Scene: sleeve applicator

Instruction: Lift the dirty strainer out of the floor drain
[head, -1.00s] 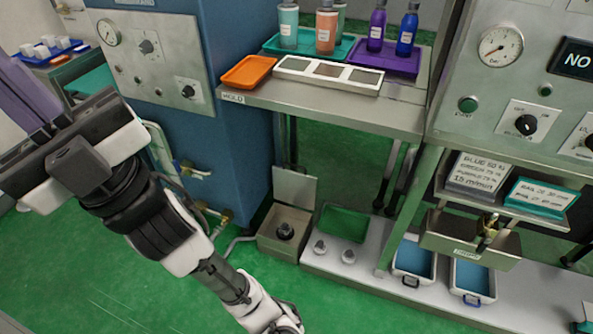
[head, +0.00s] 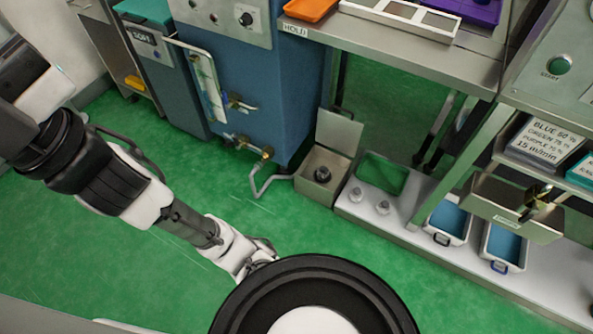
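The floor drain (head: 309,190) is a square steel box on the green floor beside the blue machine, its lid (head: 339,131) standing open at the back. A dark, round strainer (head: 322,174) sits inside it. Two small grey, knobbed pieces (head: 357,193) (head: 382,207) stand on the pale ledge to its right, looking like other strainers.
A green tray (head: 383,172) lies on the ledge behind the grey pieces. Blue-filled trays (head: 446,221) are farther right, below a steel trough (head: 512,211). A bent pipe (head: 262,184) and valves (head: 243,145) are left of the drain. Green floor in front is clear.

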